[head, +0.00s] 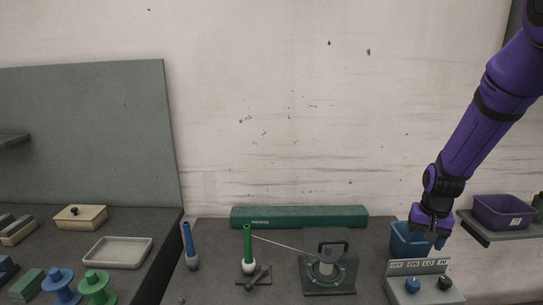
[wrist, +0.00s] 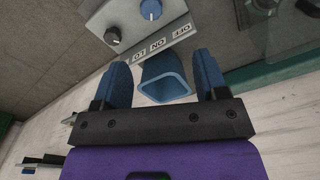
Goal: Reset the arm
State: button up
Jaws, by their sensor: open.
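My gripper (head: 430,232) hangs from my purple arm at the right of the head view, above the control box (head: 418,284) and in front of the blue bin (head: 402,240). In the wrist view my gripper (wrist: 160,85) has its two blue fingers spread apart with nothing held between them. The open blue bin (wrist: 166,80) shows beyond the gap between the fingers.
A winder (head: 327,270) with a thread to a green cone (head: 248,250) stands mid-bench, beside a blue cone (head: 190,248). A long green box (head: 299,217) lies behind. A purple bin (head: 502,212) sits on a right shelf. Spools and a tray (head: 117,252) are on the left table.

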jog(key=s+a+r+n+t, duration=0.1)
jog(key=s+a+r, duration=0.25)
jog(key=r, duration=0.55)
jog(key=s+a+r+n+t, duration=0.1)
jog(key=s+a+r, duration=0.2)
jog(key=s+r, duration=0.35)
jog(key=s+a+r+n+t, duration=0.1)
jog(key=s+a+r, duration=0.1)
jog(key=s+r, duration=0.3)
jog(key=s+a+r+n+t, duration=0.1)
jog(key=s+r, duration=0.4)
jog(key=s, duration=0.5)
jog(key=shift+a+r+n+t, duration=0.25)
jog(key=shift+a+n, duration=0.25)
jog(key=shift+a, duration=0.7)
